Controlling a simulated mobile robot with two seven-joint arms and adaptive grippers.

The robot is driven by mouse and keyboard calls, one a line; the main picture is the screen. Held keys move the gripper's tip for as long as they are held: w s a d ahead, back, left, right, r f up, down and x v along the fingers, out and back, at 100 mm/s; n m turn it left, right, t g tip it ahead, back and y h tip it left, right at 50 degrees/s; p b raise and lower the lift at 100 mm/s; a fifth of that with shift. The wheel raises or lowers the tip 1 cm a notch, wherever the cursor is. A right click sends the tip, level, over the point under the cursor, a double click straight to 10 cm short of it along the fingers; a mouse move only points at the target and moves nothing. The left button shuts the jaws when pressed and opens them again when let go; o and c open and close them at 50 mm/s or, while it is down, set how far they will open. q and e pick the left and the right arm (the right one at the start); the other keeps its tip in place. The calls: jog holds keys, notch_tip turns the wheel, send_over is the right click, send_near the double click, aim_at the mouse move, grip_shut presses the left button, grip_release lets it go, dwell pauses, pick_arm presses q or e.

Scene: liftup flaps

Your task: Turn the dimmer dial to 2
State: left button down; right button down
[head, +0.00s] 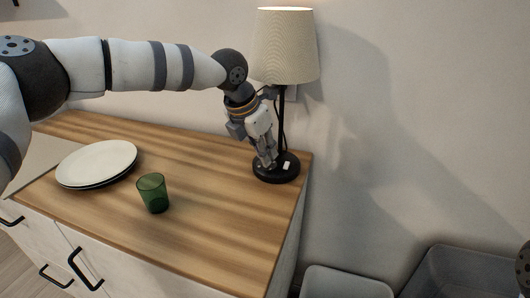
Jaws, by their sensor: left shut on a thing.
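A table lamp with a lit cream shade (286,45) and a dark stem stands at the back right corner of the wooden counter. Its round black base (276,174) carries a small white piece (287,165) on top. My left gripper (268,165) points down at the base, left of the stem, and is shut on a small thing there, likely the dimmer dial. The fingers hide the dial, so its setting cannot be read. My right gripper is not in view; only a dark part of my body shows at the right edge.
A green glass (153,193) stands on the wooden counter (225,215), right of stacked plates (97,163). The counter ends just right of the lamp base. Grey bins (345,284) stand below on the right. The wall is close behind the lamp.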

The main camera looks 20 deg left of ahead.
pick_arm(q)
jog(key=m+b, duration=0.1)
jog(key=m, duration=0.1)
jog(key=m+g+h, duration=0.1)
jog(key=m, duration=0.1)
jog(key=shift+w+a+f+b, duration=0.1)
jog(key=shift+f+b, duration=0.3)
jog(key=shift+w+r+m+g+h+b, duration=0.1)
jog(key=shift+m+g+h+b, duration=0.3)
jog(key=shift+m, duration=0.65)
jog(key=shift+r+m+g+h+b, duration=0.1)
jog(key=shift+m+g+h+b, duration=0.25)
jog(key=shift+m, duration=0.7)
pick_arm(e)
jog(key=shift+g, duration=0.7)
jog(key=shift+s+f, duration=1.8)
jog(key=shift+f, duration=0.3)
pick_arm(q)
jog(key=c, duration=1.5)
grip_release()
jog(key=shift+c, duration=0.2)
jog(key=shift+a+r, duration=0.1)
jog(key=shift+r, duration=0.05)
